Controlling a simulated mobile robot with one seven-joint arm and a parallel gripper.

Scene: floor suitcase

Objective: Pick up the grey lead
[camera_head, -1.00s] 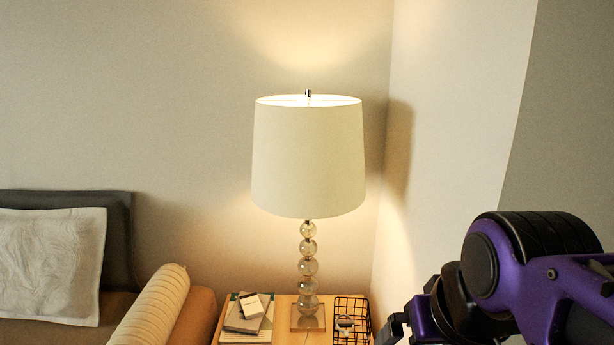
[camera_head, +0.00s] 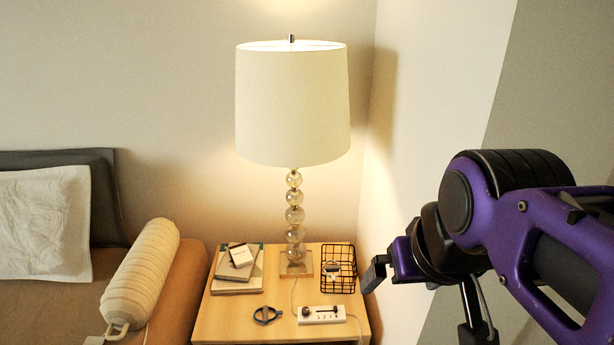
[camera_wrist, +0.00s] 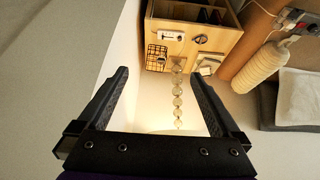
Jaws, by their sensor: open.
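A small coiled dark grey-blue lead (camera_head: 267,315) lies on the front part of the wooden nightstand (camera_head: 230,322), left of a white power strip. It looks like the grey lead, though its colour is hard to tell. It also shows small in the wrist view (camera_wrist: 200,39), where the scene is upside down. My gripper (camera_head: 375,272) is in the air at the right of the nightstand, apart from the lead. In the wrist view my gripper (camera_wrist: 160,75) has its two fingers spread with nothing between them.
A lit lamp (camera_head: 293,105) stands at the nightstand's back. A wire basket (camera_head: 338,284), stacked books (camera_head: 236,282) and the power strip (camera_head: 321,315) with a white cord surround the lead. A bolster (camera_head: 142,275) lies left. The wall (camera_head: 420,130) is close behind my arm.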

